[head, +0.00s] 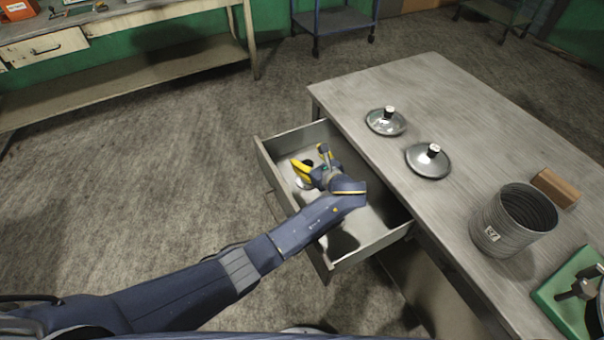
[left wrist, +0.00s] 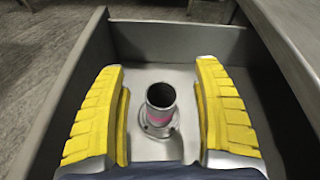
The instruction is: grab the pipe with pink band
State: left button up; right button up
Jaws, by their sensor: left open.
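The pipe with the pink band (left wrist: 161,103) stands upright on a round flange inside the open drawer, in the middle of the left wrist view. Its open top faces the camera and the pink band shows just below the rim. My left gripper (head: 309,166) reaches down into the drawer (head: 378,236). In the left wrist view its two yellow fingers (left wrist: 161,115) are open, one on each side of the pipe, with a gap on both sides. In the head view the gripper hides most of the pipe. My right gripper is not in view.
The drawer walls (left wrist: 180,38) stand close around the gripper. On the table (head: 425,85) are two round lids (head: 381,124) (head: 424,163), a ribbed pot (head: 490,236), a wooden block (head: 554,188) and a green-based tool (head: 562,290). Open floor lies left of the drawer.

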aim_at(308, 164)
pick_arm(q)
jog(key=shift+m, duration=0.8)
jog(key=s+d, duration=0.1)
jog(key=s+d+f, duration=0.1)
jog(key=s, duration=0.1)
jog(key=s+d+f, duration=0.1)
jog(key=shift+s, duration=0.25)
jog(key=shift+g, duration=0.3)
jog(key=shift+x, duration=3.55)
grip_shut()
